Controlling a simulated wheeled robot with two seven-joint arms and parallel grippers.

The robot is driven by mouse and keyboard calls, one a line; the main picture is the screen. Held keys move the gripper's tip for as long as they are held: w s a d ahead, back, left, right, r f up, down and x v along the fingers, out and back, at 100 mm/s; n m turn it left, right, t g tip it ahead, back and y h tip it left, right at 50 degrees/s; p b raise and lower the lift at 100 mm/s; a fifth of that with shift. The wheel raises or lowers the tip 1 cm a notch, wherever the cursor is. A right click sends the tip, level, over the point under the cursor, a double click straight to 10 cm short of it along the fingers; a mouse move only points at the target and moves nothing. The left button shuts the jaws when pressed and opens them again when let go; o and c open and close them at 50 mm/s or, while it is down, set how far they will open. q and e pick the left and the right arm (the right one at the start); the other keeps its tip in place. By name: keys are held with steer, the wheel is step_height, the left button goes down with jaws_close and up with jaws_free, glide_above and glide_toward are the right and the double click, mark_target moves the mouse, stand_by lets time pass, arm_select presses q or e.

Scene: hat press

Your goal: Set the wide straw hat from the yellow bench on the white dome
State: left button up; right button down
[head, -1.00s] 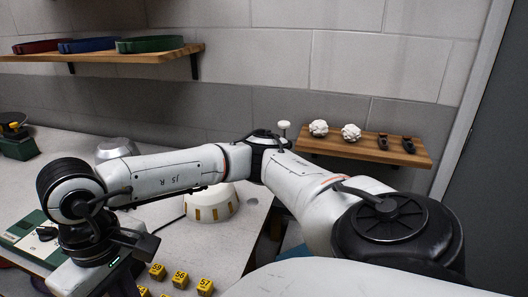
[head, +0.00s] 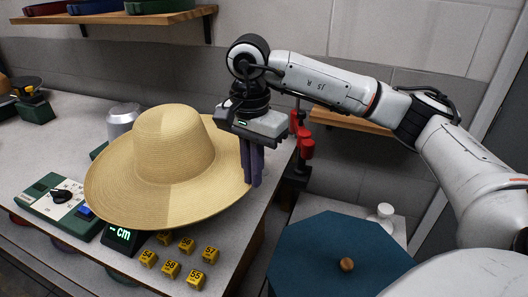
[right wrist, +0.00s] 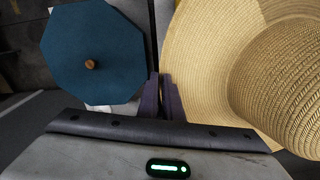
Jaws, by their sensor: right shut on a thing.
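My right gripper (head: 252,172) points down at the hat's right side and is shut on the brim edge. In the right wrist view the dark fingers (right wrist: 162,98) meet at the edge of the straw brim (right wrist: 200,70). The white dome does not show now; the hat covers much of that part of the worktop. I cannot make out the yellow bench. My left gripper is out of view.
Yellow numbered cubes (head: 171,270), a cm display (head: 122,238) and a green-and-white device (head: 55,203) lie around the hat's front and left. A silver cylinder (head: 122,118) stands behind it. A blue octagonal top (head: 335,262) and a red-and-black stand (head: 303,145) are to the right.

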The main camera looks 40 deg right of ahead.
steer(key=d+m, duration=0.1)
steer(key=w+d+r+m, duration=0.1)
steer(key=m, duration=0.1)
steer(key=w+d+m, duration=0.1)
steer(key=m, duration=0.1)
steer(key=shift+d+r, duration=0.3)
steer(key=shift+d, duration=0.1)
steer(key=shift+f, duration=1.65)
steer(key=shift+f+b, duration=3.2)
steer(key=shift+f, duration=1.1)
steer(key=shift+f+b, duration=0.35)
steer(key=shift+f, duration=0.3)
steer(key=shift+f+b, duration=0.6)
steer(key=shift+f, duration=0.2)
